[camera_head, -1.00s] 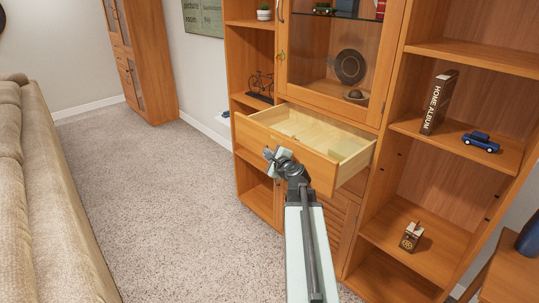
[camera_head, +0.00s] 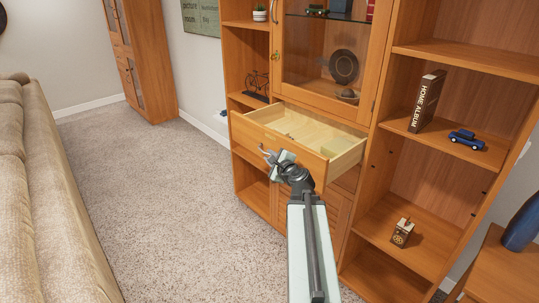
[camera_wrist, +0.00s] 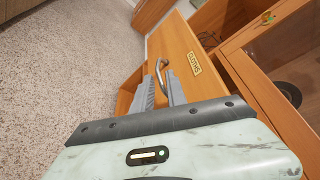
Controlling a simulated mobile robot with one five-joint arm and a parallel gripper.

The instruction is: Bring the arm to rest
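My gripper (camera_head: 277,157) is in front of the wooden drawer (camera_head: 290,143), which is pulled out of the cabinet. In the wrist view, my gripper (camera_wrist: 163,84) has its two fingers apart, with a visible gap between them. The curved metal drawer handle (camera_wrist: 162,66) is at the fingertips. I cannot tell whether a finger touches it. The drawer front (camera_wrist: 181,45) bears a small yellow label. My arm (camera_head: 306,240) reaches up from the bottom of the head view.
The wall unit (camera_head: 400,175) stands right, with a book (camera_head: 426,101), a blue toy car (camera_head: 466,139) and a small ornament (camera_head: 402,232) on shelves. A beige sofa (camera_head: 45,190) is at the left. Open carpet (camera_head: 165,205) lies between them.

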